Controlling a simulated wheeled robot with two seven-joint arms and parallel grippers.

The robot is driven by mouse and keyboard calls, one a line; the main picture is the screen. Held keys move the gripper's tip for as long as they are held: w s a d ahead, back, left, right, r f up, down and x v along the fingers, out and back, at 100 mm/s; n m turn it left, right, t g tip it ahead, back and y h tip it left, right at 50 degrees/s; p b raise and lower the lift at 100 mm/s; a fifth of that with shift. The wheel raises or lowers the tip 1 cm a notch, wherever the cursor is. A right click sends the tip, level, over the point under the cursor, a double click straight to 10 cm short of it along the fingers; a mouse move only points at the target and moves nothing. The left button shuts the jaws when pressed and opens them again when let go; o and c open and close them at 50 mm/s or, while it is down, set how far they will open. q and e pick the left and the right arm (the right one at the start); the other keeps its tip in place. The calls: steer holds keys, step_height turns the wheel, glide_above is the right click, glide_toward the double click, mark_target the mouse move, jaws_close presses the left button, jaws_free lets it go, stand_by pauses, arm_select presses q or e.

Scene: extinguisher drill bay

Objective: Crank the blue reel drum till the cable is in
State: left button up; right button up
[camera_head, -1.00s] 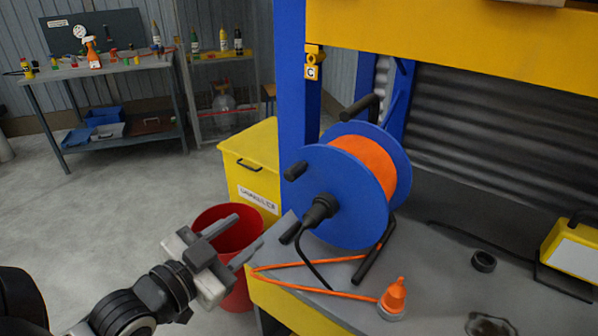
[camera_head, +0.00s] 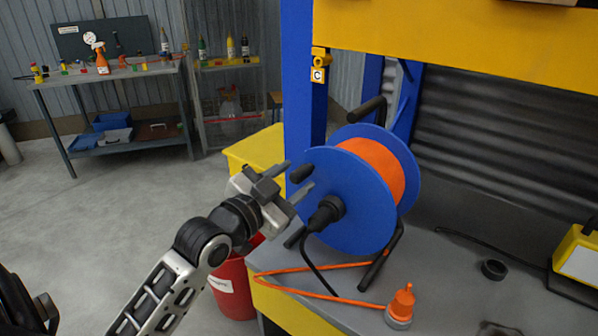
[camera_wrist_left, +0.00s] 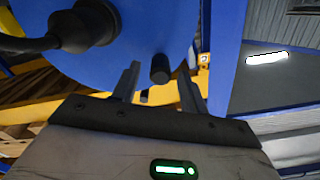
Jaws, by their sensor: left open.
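The blue reel drum (camera_head: 345,222) stands on the grey bench top, with orange cable (camera_head: 376,166) wound between its two discs. A black crank knob (camera_head: 301,173) sticks out from the near disc at its left. It also shows in the left wrist view (camera_wrist_left: 160,68). Orange cable (camera_head: 300,286) trails over the bench to an orange plug (camera_head: 402,302). My left gripper (camera_head: 297,178) is open, its fingers pointing at the knob. In the wrist view the knob lies between and beyond the fingertips (camera_wrist_left: 160,80). I cannot tell whether they touch it. My right gripper is not in view.
A red bin (camera_head: 232,283) and a yellow box (camera_head: 250,152) stand left of the bench, close to my left arm. A black ring (camera_head: 494,269) and a yellow lamp-like case (camera_head: 577,255) are at the right. A blue post (camera_head: 303,75) rises behind the drum.

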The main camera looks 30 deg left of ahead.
arm_select(q)
steer(key=shift+w, duration=1.2)
